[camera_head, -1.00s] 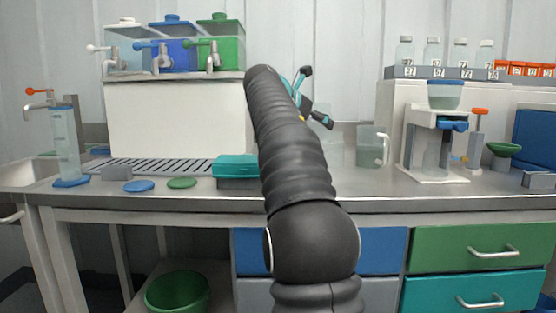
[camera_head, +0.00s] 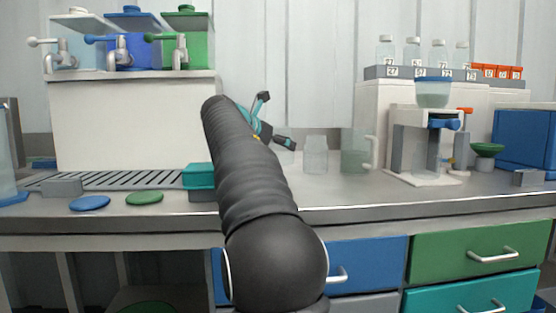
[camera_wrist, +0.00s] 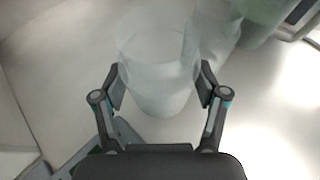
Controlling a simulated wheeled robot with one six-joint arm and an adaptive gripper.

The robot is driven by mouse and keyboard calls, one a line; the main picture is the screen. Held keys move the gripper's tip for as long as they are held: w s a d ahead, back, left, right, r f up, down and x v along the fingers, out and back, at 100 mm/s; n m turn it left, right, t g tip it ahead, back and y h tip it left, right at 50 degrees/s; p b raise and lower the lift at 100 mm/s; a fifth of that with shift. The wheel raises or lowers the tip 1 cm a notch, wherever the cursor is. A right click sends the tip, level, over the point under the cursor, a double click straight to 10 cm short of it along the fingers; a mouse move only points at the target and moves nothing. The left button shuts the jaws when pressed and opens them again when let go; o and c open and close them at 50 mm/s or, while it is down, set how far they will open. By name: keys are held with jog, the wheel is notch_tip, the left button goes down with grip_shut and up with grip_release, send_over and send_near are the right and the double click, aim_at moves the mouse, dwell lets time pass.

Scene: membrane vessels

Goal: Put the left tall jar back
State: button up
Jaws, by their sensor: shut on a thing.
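My gripper (camera_head: 275,122) is above the worktop, right of the teal block. In the wrist view its fingers (camera_wrist: 160,88) are shut on a clear, pale jar (camera_wrist: 158,72), one finger on each side. This jar is hard to make out in the head view, so I cannot tell whether it touches the worktop. Another clear jar (camera_head: 315,156) stands upright on the worktop to the right of my gripper. A pale green jug (camera_head: 357,152) with a handle stands just right of that jar; it also shows in the wrist view (camera_wrist: 262,10).
A teal block (camera_head: 198,177) is left of my arm. A white stand (camera_head: 425,150) with a blue-rimmed bowl is at the right. Blue (camera_head: 89,203) and green (camera_head: 144,198) discs lie at the front edge. Small bottles stand on a raised shelf (camera_head: 420,72). The worktop before the jug is clear.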

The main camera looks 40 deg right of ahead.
jog(key=shift+f+b, duration=0.4)
jog(key=shift+f, duration=0.9)
jog(key=shift+f, duration=0.2)
jog(key=o, duration=1.2)
jog(key=shift+r, duration=0.1)
jog(key=shift+a+r, duration=0.1)
jog(key=shift+r, duration=0.05)
jog(key=p+v, duration=0.1)
jog(key=v, duration=1)
jog(key=shift+a+p, duration=0.4)
jog(key=shift+s+r, duration=0.1)
